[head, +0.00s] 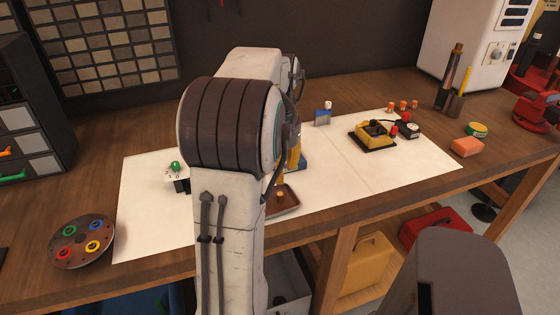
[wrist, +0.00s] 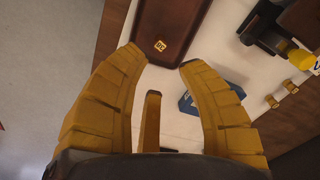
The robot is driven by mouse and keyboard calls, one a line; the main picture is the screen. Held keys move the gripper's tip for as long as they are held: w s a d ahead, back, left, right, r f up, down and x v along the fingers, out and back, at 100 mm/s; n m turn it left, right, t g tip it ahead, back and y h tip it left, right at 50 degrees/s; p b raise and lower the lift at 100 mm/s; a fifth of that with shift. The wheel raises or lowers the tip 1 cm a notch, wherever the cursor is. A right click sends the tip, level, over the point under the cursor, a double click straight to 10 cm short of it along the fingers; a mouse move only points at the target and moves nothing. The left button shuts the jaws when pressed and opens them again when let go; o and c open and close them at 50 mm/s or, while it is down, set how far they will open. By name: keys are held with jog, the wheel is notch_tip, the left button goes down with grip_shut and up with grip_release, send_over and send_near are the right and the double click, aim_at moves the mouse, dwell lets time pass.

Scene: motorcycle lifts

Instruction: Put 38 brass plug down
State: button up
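A small brass plug (wrist: 159,46) with dark markings, perhaps 38, lies on a brown tray (wrist: 150,18) in the wrist view. It shows as a small yellow spot (head: 281,194) on the tray (head: 287,207) in the head view. My gripper (wrist: 160,59) is open, its yellow fingers apart with nothing between the tips. The plug lies just beyond the fingertips, apart from them. In the head view my arm hides most of the gripper and part of the tray.
A pale mat (head: 145,215) covers the bench (head: 400,200). A round dish with coloured rings (head: 81,241) is at left. A yellow device on a black base (head: 373,135) and an orange block (head: 467,147) are at right. A blue object (wrist: 212,106) is near my right finger.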

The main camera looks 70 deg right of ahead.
jog(key=w+a+r+n+t, duration=0.1)
jog(key=w+a+r+n, duration=0.2)
jog(key=w+a+n, duration=0.95)
jog(key=a+f+n+t, duration=0.1)
jog(key=a+n, duration=0.3)
jog(key=a, duration=0.9)
jog(key=a+f+n+t, duration=0.1)
jog(key=a+f+n, duration=0.3)
jog(key=a, duration=0.9)
jog(key=shift+f+y, duration=0.25)
jog(key=shift+y, duration=0.05)
jog(key=shift+s, duration=0.1)
jog(key=shift+r+p, duration=0.55)
jog(key=shift+r, duration=0.25)
